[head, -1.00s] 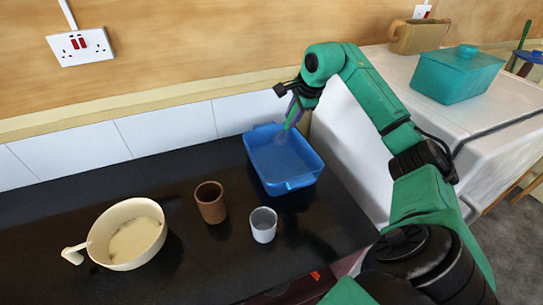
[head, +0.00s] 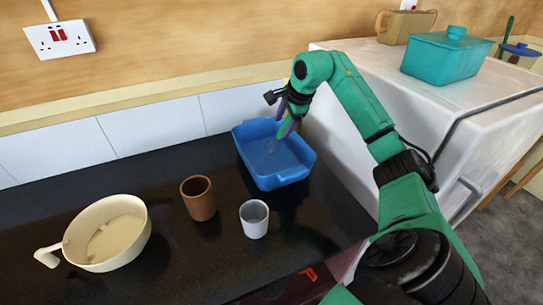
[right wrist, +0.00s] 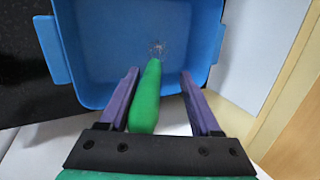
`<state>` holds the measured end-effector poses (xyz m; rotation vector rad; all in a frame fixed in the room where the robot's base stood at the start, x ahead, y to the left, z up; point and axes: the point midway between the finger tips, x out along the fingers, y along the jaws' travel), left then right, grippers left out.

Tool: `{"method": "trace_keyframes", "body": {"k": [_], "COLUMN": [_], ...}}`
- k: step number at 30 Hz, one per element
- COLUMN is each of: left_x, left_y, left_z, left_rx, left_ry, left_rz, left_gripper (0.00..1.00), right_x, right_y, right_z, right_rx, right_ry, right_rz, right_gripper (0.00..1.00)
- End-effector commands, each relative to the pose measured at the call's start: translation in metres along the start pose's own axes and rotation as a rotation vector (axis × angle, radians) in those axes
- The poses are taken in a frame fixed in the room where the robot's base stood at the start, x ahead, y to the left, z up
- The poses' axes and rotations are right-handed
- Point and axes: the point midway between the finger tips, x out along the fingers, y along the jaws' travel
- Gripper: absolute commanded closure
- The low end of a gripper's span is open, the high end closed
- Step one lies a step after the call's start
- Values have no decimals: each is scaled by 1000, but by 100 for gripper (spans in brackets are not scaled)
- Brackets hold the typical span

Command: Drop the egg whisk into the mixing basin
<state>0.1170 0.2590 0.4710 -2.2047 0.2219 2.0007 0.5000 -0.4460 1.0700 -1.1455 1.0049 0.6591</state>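The egg whisk has a green handle (right wrist: 147,95) and a thin wire head (right wrist: 157,47). In the right wrist view the handle lies between the two purple fingers of my right gripper (right wrist: 164,88), close to the left finger, with a clear gap to the right finger. My right gripper (head: 288,116) is open above the mixing basin. The basin is a blue rectangular tub (head: 240,142) with side handles, also in the right wrist view (right wrist: 90,85). The whisk (head: 284,130) slants head-down into the basin's opening. My left gripper is not in view.
On the black counter (head: 150,190) stand a brown cup (head: 198,199), a white cup (head: 254,220) and a cream pan (head: 110,235). A white appliance (head: 350,120) at the right bears a teal lidded box (head: 447,60). The tiled wall is behind the basin.

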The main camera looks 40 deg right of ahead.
Motion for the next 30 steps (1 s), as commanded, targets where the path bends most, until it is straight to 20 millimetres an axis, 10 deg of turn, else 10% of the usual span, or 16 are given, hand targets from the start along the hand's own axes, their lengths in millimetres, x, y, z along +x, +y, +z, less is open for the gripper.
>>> {"method": "trace_keyframes", "body": {"k": [8, 21, 30], "left_x": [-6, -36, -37], "left_y": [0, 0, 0], "left_z": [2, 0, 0], "left_rx": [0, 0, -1], "left_ry": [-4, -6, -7], "left_rz": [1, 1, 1], "left_gripper": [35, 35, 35], "right_x": [-18, -134, -145], "right_y": [-2, -2, 0], "right_z": [-1, 0, 0], "right_rx": [-1, 0, 0], "right_ry": [3, 3, 0], "right_rz": [-3, -1, 1], "right_gripper": [36, 36, 36]}}
